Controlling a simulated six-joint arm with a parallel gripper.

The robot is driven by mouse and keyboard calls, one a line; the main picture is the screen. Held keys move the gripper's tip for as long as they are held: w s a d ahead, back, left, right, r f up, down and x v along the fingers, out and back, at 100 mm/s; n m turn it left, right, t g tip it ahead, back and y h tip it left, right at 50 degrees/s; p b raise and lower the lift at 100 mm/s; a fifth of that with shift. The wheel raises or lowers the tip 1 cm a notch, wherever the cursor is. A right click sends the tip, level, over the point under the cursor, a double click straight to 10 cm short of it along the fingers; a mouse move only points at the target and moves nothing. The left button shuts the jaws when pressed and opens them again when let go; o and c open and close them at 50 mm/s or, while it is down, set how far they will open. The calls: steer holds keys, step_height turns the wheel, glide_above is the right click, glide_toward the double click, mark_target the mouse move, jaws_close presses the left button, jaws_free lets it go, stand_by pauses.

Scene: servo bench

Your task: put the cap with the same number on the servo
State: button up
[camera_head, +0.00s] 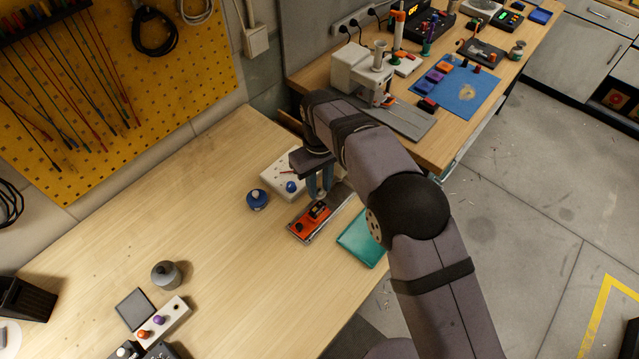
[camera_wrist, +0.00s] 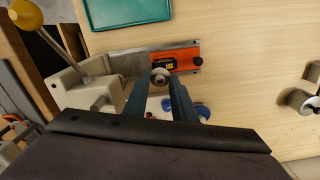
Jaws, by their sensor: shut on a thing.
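The orange servo (camera_head: 309,221) lies in a metal rail on the wooden bench; it also shows in the wrist view (camera_wrist: 185,59), with a dark block and an orange label on it. My gripper (camera_head: 320,192) is over the bench beside the servo. In the wrist view, the gripper's fingers (camera_wrist: 159,82) are shut on a small round grey cap (camera_wrist: 160,77), seen in front of the servo; I cannot tell whether they touch. One blue cap (camera_head: 257,199) stands on the bench and another blue cap (camera_head: 291,187) is at the white block (camera_head: 273,181). No numbers are readable.
A teal tray (camera_head: 362,240) lies right of the servo. A second bench with equipment and a blue mat (camera_head: 458,91) is behind. The bench's left middle is clear.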

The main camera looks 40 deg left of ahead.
steer(key=shift+f+b, duration=1.05)
steer(key=shift+f, duration=0.85)
steer(key=shift+f, duration=0.6)
stand_by(2.3)
steer(key=o, duration=1.1)
steer(key=shift+c, duration=0.2)
steer(key=shift+r, duration=0.2)
steer(key=shift+r+p, duration=2.3)
steer(key=shift+r, duration=1.05)
